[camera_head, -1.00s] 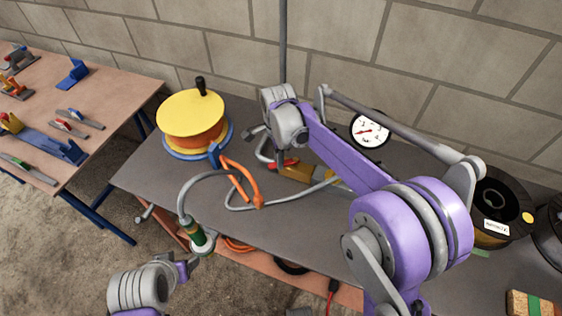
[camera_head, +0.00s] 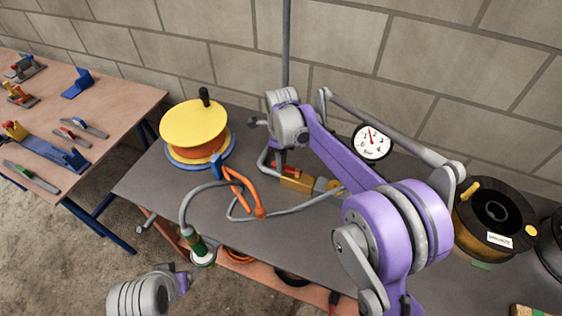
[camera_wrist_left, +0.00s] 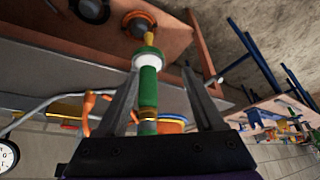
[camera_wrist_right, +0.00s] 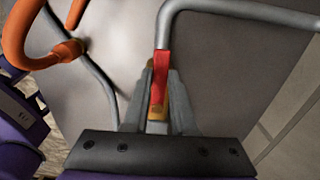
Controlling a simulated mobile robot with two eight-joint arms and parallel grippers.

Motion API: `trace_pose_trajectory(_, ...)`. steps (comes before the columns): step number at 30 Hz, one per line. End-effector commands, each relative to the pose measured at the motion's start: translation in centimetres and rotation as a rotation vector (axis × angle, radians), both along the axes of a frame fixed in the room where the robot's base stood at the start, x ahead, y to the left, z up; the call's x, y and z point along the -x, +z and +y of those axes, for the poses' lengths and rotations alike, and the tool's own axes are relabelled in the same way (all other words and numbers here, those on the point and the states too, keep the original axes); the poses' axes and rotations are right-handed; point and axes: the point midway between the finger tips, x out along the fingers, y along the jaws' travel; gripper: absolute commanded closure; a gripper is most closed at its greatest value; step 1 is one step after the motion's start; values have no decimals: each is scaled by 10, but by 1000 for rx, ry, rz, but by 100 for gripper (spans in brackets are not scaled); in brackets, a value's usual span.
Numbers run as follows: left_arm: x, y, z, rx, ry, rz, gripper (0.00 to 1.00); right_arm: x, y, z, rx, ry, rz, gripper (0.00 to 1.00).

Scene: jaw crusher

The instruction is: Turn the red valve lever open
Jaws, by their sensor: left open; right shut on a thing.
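The red valve lever (camera_head: 290,170) lies along the brass valve (camera_head: 298,181) on the grey bench, roughly in line with its body. My right gripper (camera_head: 279,163) is at the lever's end. In the right wrist view, the red lever (camera_wrist_right: 162,68) runs in between the fingers of my right gripper (camera_wrist_right: 158,105), which are shut on it. The arm partly hides this spot in the head view. My left gripper (camera_wrist_left: 158,75) is open, with the green handle (camera_wrist_left: 149,88) of a hose tool showing between its fingers. I cannot tell if they touch it.
A pressure gauge (camera_head: 372,141) stands behind the valve, needle pointing up and slightly left. A yellow-topped reel (camera_head: 193,125) and an orange clamp (camera_head: 247,195) are left of the valve. A black spool (camera_head: 495,215) stands right. A second table (camera_head: 110,95) holds several clamps.

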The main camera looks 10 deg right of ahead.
Motion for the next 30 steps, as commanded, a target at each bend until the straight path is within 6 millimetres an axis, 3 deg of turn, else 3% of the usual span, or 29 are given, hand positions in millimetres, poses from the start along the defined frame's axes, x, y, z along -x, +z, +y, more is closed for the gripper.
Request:
trace_pose_trajectory(14, 0, 0, 0, 0, 0, 0, 31, -1, 0, -1, 0, -16, -1, 100)
trace_pose_trajectory(15, 0, 0, 0, 0, 0, 0, 31, -1, 0, -1, 0, -16, -1, 72)
trace_pose_trajectory(20, 0, 0, 0, 0, 0, 0, 31, -1, 0, -1, 1, -15, -1, 45)
trace_pose_trajectory(30, 0, 0, 0, 0, 0, 0, 31, -1, 3, -1, 0, -14, 0, 45)
